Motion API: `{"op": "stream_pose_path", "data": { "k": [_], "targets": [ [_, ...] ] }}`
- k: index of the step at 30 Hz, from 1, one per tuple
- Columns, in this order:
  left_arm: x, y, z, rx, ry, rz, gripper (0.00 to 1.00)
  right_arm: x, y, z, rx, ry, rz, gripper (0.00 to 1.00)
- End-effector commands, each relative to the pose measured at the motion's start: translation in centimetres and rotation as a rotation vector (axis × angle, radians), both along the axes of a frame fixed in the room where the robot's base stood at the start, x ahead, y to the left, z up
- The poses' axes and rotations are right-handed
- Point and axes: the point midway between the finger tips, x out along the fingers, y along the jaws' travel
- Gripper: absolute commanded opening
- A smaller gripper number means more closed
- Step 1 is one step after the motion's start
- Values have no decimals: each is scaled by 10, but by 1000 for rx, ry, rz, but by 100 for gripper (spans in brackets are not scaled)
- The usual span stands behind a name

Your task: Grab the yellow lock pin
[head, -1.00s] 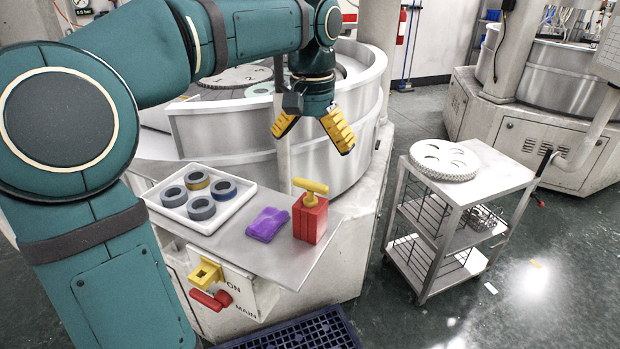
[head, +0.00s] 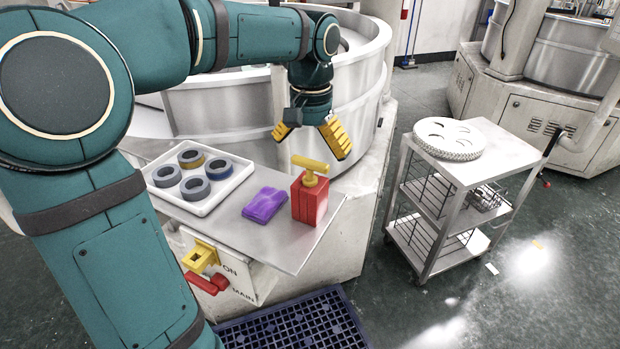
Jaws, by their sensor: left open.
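The yellow lock pin (head: 311,167) has a T-shaped handle and stands upright in a red block (head: 309,199) near the right end of the metal shelf. My left gripper (head: 308,146) has yellow ridged fingers spread apart and points down. It appears above and slightly behind the pin's handle in the picture, with nothing between its fingers. I cannot tell the exact gap between the fingers and the handle. My right gripper is out of the picture.
A purple cloth (head: 265,205) lies left of the red block. A white tray (head: 201,208) holds several grey rings. A switch panel with a yellow bracket (head: 202,256) and red handle (head: 207,283) is below the shelf. A metal cart (head: 478,160) stands right.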

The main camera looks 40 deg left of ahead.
Motion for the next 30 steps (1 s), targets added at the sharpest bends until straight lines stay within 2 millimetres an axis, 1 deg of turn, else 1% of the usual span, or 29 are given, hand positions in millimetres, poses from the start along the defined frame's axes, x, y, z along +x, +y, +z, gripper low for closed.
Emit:
{"op": "stream_pose_path", "data": {
  "k": [9, 13, 20, 21, 23, 24, 25, 27, 30],
  "targets": [
    [-1, 2, -43, 0, 2, 1, 100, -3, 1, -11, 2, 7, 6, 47],
    [-1, 2, -50, -1, 1, 1, 100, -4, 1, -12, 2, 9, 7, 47],
    [0, 2, -50, 0, 0, 0, 100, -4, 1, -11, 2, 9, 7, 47],
    [0, 2, -50, 0, 0, 0, 86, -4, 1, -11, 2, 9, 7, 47],
    [0, 2, -50, 0, 0, 0, 65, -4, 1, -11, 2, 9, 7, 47],
    [0, 2, -50, 0, 0, 0, 51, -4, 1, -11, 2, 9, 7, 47],
    [0, 2, -50, 0, 0, 0, 45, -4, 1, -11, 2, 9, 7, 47],
    [-1, 2, -50, 0, 0, 0, 42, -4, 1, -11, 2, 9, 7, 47],
    [-1, 2, -51, 0, 1, 0, 40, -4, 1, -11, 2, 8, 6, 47]
  ]
}}
